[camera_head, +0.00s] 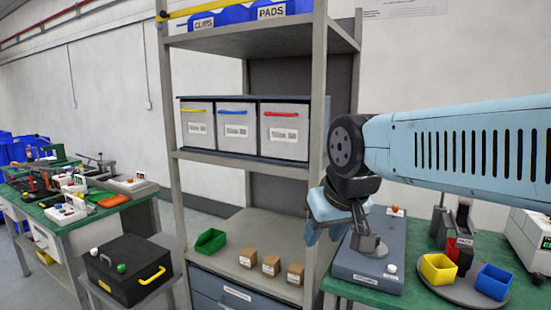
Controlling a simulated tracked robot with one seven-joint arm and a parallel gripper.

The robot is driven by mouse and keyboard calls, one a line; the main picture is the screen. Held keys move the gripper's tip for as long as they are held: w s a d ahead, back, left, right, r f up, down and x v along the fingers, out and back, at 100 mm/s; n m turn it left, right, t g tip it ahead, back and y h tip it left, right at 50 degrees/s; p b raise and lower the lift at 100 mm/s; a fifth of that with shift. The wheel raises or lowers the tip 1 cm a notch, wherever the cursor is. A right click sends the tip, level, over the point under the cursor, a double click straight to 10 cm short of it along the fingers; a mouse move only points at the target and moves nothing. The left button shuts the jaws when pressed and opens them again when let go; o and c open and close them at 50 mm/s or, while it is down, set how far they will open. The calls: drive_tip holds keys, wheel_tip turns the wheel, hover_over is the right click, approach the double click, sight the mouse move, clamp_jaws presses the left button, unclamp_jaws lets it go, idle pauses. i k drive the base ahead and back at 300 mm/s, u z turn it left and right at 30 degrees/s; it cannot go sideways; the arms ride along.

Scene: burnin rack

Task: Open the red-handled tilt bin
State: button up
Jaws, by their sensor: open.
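The red-handled tilt bin (285,138) is the rightmost of three pale grey bins on the rack's middle shelf. Its red handle (281,114) runs along the top of its front, above a small white label. Its front looks upright and shut, level with the others. The yellow-handled bin (198,132) is at the left and the blue-handled bin (234,135) is in the middle. My gripper (323,237) is open and appears empty. It points down to the right of and below the red-handled bin, apart from it, overlapping the rack's right front post in the picture.
The rack's right post (317,120) stands just right of the red-handled bin. The lower shelf holds a green bin (211,241) and small cardboard boxes (271,265). A grey device (366,270) stands below my wrist on the green bench. Air before the bins looks free.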

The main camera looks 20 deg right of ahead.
sight(274, 126)
drive_tip(key=z, duration=0.8)
drive_tip(key=k, duration=1.2)
drive_tip(key=u, duration=0.6)
drive_tip(key=i, duration=1)
drive_tip(key=z, duration=0.1)
